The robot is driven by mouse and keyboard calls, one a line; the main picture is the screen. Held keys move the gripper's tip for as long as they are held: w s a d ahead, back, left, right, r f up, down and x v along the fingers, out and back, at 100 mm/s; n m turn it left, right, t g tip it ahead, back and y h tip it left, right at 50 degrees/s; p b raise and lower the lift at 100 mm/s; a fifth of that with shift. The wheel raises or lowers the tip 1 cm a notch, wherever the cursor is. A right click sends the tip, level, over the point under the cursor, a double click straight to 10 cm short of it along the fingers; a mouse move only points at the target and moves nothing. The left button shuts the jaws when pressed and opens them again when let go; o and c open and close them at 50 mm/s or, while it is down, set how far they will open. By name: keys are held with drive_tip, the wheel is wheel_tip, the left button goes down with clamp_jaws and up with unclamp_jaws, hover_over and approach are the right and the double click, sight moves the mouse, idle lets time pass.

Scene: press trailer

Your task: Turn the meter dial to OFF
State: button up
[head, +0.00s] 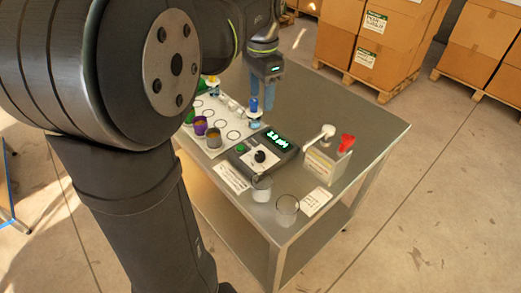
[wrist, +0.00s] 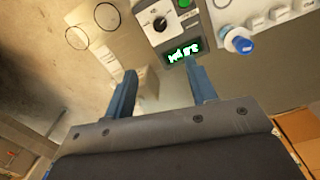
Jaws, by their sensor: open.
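The meter (head: 252,165) is a dark box on the metal table. Its black round dial (head: 260,156) sits on a pale panel beside a green button (head: 241,148). Its display (head: 276,140) is lit green. The dial (wrist: 160,23) and the lit display (wrist: 182,52) also show in the wrist view. The dial's pointer setting is too small to read. My gripper (head: 262,110), with blue fingers, is open and empty above the table, behind the meter. In the wrist view my gripper (wrist: 160,72) points toward the table, with the dial beyond its fingertips and not touched.
A clear beaker (head: 287,207) and a small cup (head: 261,190) stand in front. A blue-capped item (wrist: 240,42) is near my right finger. Several colored cups stand left. Boxes (head: 345,45) are behind.

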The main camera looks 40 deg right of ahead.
drive_tip(key=f+m, duration=0.2)
drive_tip(key=m, duration=0.8)
approach(260, 154)
wheel_tip(260, 154, down, 9)
drive_tip(key=shift+s+r, duration=0.1)
drive_tip(key=shift+r, duration=0.1)
drive_tip(key=shift+c, duration=0.4)
drive_tip(key=c, duration=0.9)
